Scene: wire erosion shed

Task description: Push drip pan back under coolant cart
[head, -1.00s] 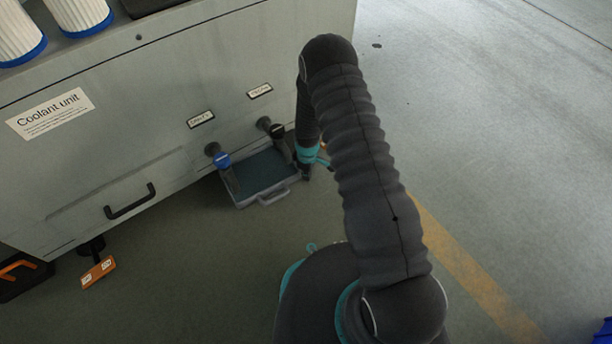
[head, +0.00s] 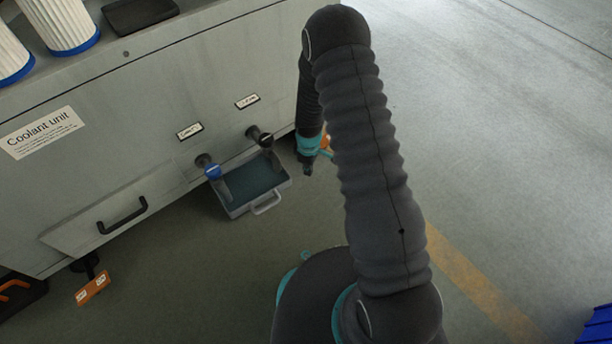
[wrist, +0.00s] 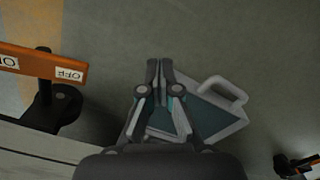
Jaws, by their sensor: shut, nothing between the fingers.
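The drip pan (head: 227,206) is a shallow grey tray with a dark teal inside and a front handle (head: 267,204). It lies on the floor, partly sticking out from under the coolant cart (head: 75,185), beneath two drain taps. My gripper (head: 307,170) is just right of the pan, pointing down, with a gap between them in the head view. In the wrist view my gripper (wrist: 160,64) is shut and empty. There the pan (wrist: 236,128) shows behind and right of the fingers, with its handle (wrist: 238,90) on the far side. The pan's back part is hidden.
A blue-handled tap (head: 212,172) and a black tap (head: 266,141) stick out above the pan. Another orange tag (head: 93,288) is at left. The floor in front is open.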

